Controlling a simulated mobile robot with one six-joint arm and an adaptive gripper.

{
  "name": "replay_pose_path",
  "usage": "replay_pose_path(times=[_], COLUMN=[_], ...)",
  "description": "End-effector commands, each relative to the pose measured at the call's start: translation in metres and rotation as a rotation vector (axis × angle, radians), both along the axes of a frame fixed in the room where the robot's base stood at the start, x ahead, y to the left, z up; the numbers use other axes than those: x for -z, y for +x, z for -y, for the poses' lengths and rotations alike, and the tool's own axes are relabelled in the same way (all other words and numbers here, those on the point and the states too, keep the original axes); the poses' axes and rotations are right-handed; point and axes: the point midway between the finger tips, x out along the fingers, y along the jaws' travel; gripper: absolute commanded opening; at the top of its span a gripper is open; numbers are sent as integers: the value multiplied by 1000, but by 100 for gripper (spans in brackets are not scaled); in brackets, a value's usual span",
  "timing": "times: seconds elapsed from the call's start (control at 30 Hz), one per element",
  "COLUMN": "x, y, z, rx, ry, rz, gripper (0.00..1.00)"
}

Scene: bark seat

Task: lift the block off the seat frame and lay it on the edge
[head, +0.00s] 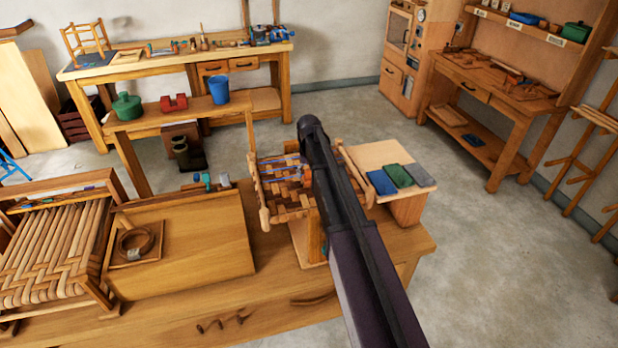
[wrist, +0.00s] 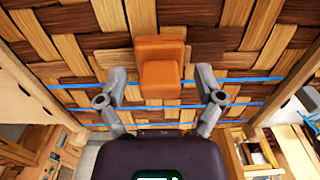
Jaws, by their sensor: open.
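In the wrist view an orange-brown block (wrist: 158,68) lies on the woven bark seat, between the two fingers of my gripper (wrist: 160,82). The fingers are spread, with a gap on each side of the block. The seat frame (head: 265,207) stands on the workbench in the head view, its woven top (wrist: 60,75) crossed by blue lines. Wooden rails border the weave on both sides in the wrist view. The front edge of the workbench (head: 425,245) shows at right.
Blue, green and grey pads (head: 402,175) lie on a pale board right of the seat. A sloped wooden board (head: 200,235) with a coil (head: 135,244) and another woven seat (head: 50,255) are at left. A bench with a blue bucket (head: 219,90) stands behind.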

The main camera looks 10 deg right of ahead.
Motion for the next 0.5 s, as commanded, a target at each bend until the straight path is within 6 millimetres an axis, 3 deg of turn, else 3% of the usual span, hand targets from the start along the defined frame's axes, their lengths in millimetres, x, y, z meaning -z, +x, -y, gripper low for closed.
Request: replay_pose_path(times=[0.17,0.4,0.5], x=[0,0,0], y=[0,0,0], z=[0,0,0], rx=[0,0,0], ry=[0,0,0], rz=[0,0,0], gripper=[83,13,12])
